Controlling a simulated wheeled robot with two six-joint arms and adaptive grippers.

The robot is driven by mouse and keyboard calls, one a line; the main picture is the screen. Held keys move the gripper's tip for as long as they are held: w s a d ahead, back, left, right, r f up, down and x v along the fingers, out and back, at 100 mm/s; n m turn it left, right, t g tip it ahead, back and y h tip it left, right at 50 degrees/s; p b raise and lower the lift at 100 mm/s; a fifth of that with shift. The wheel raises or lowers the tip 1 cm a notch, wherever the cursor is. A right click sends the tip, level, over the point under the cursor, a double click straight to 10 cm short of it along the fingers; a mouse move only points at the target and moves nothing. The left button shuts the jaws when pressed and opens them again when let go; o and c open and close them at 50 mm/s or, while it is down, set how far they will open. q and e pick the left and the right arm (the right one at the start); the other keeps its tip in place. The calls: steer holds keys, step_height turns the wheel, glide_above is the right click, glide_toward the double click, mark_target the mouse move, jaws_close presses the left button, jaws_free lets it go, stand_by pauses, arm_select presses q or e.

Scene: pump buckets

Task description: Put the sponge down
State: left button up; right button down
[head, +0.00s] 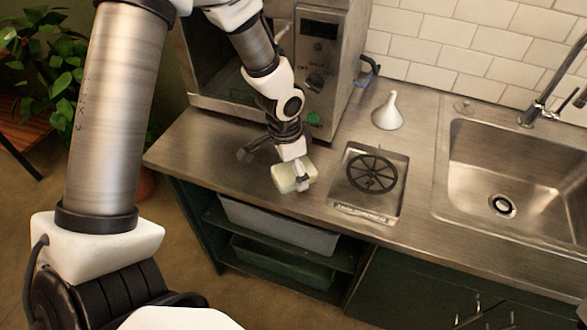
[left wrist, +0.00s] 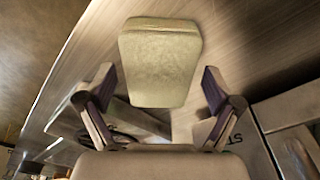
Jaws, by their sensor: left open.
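The sponge (head: 284,179) is a pale yellow-green block at the front part of the steel counter, left of the square inset plate. My left gripper (head: 274,171) is right over it, with its fingers spread. In the left wrist view the sponge (left wrist: 160,62) lies straight ahead between the spread fingertips of the left gripper (left wrist: 158,82), with a visible gap on both sides. It appears to rest on the counter, though its underside is hidden. My right gripper is not in view.
A microwave-like steel oven (head: 318,75) stands behind the gripper. A square plate with a black round grate (head: 372,174) is to the right, a white funnel (head: 388,112) behind it, and a sink (head: 510,165) farther right. The counter's front edge is close to the sponge.

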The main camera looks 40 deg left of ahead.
mark_target(287, 172)
arm_select(q)
step_height(287, 172, up, 11)
steer(key=s, duration=0.1)
steer(key=shift+a+r, duration=0.2)
steer(key=shift+a, duration=0.2)
steer(key=shift+s, duration=0.1)
